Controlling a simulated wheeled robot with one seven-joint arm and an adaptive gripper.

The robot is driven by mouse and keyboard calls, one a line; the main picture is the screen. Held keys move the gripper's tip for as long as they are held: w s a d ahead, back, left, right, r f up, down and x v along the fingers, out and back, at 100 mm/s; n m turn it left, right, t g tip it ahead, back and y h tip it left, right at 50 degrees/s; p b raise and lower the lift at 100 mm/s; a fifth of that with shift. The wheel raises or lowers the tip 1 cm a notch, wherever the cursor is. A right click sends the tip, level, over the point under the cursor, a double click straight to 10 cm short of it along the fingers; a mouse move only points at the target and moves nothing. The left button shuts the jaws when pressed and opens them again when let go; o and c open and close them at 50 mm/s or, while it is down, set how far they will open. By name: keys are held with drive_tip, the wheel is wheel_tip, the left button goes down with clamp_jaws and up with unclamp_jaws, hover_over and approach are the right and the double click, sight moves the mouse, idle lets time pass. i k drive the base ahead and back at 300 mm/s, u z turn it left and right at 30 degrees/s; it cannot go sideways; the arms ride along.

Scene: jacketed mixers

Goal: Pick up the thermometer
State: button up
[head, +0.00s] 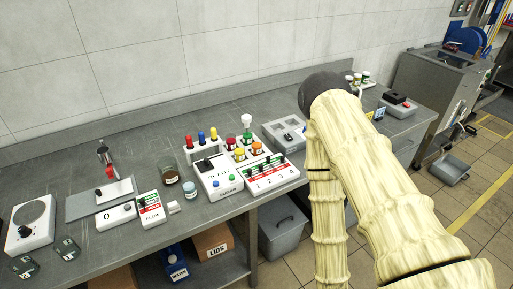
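I cannot pick out the thermometer for certain in the head view. A grey tray (287,124) at the middle back of the bench holds a small dark item (289,135), too small to identify. A small blue-faced item (379,113) shows just right of my arm; I cannot tell what it is. My arm, in a pale yellow cover, reaches up from the lower right over the bench and ends in a dark rounded part. My gripper is not visible, and the arm hides part of the bench.
The steel bench (134,150) runs along the tiled wall. A steel machine (440,85) and grey bin (450,170) stand right.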

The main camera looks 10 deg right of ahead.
sight(246, 119)
drive_tip(key=z, duration=2.35)
drive_tip(key=i, duration=1.55)
drive_tip(key=u, duration=2.05)
